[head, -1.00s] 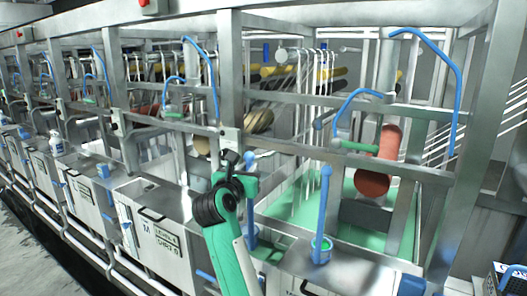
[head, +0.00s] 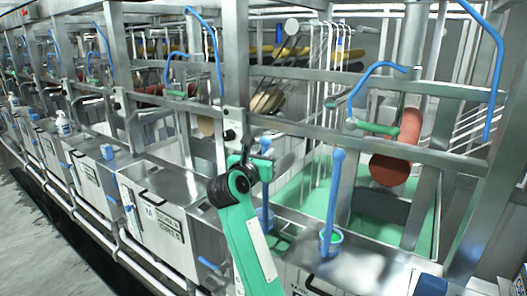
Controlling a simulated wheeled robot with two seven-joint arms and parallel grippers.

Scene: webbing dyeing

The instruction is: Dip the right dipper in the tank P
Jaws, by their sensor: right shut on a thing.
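My right gripper (head: 258,160), on a green arm with a black joint, is shut on the upper handle of a blue dipper (head: 264,190), which stands upright; its lower end is partly hidden by my arm. A second blue dipper (head: 335,190) stands upright to the right, its cup end in a round holder (head: 330,238) on the metal ledge. Behind both is an open tank with green liquid (head: 310,198); I cannot read a letter P on it. My left gripper is out of view.
Steel frame bars (head: 375,148) cross above the tank. A red-brown roller (head: 398,150) and white strands hang over it. Curved blue pipes (head: 380,75) rise from the frame. A front panel marked M (head: 158,222) and further tanks run to the left.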

